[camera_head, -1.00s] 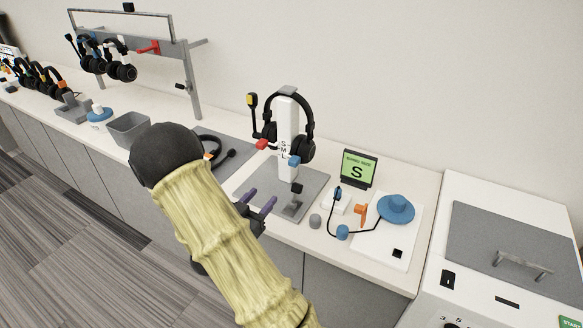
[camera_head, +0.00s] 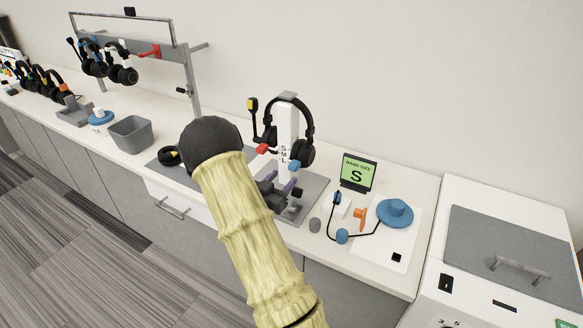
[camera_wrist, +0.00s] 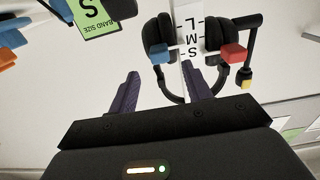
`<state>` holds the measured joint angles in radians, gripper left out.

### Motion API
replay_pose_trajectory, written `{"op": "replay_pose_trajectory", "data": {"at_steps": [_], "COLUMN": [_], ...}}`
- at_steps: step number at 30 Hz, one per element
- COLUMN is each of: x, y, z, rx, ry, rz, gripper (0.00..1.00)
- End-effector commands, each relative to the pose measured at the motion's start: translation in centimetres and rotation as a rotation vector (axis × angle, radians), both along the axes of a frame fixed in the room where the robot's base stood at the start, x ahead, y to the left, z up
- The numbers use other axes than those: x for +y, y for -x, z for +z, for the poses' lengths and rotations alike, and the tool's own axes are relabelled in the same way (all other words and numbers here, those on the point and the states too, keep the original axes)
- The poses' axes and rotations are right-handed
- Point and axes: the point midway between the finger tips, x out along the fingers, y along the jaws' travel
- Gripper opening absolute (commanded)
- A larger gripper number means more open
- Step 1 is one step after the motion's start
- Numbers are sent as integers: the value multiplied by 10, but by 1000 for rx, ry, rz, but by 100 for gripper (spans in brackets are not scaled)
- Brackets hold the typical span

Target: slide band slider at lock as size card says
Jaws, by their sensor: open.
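A black headset (camera_head: 308,122) hangs on a white post (camera_head: 288,118) marked S, M, L from top to bottom. A red block (camera_head: 263,149) sits at its left cup and a blue block (camera_head: 294,166) at its right cup. In the wrist view, the picture is inverted; the blue block (camera_wrist: 159,57) shows between and beyond my fingertips, and the red block (camera_wrist: 234,53) lies right of them. The size card (camera_head: 357,173) reads "BAND SIZE S". My gripper (camera_head: 284,183) is open and empty, its purple fingers just below the blue block. Which block is the lock is unclear.
A grey bin (camera_head: 131,134) stands left.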

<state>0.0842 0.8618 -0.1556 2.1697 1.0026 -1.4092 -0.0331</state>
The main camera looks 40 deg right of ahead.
Motion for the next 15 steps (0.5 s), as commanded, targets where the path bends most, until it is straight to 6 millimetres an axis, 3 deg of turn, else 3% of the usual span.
{"op": "replay_pose_trajectory", "data": {"at_steps": [9, 15], "x": [-48, -58], "y": [-19, -24], "z": [1, 0], "rx": [0, 1], "ry": [0, 0], "rz": [-2, -1], "gripper": [49, 49]}}
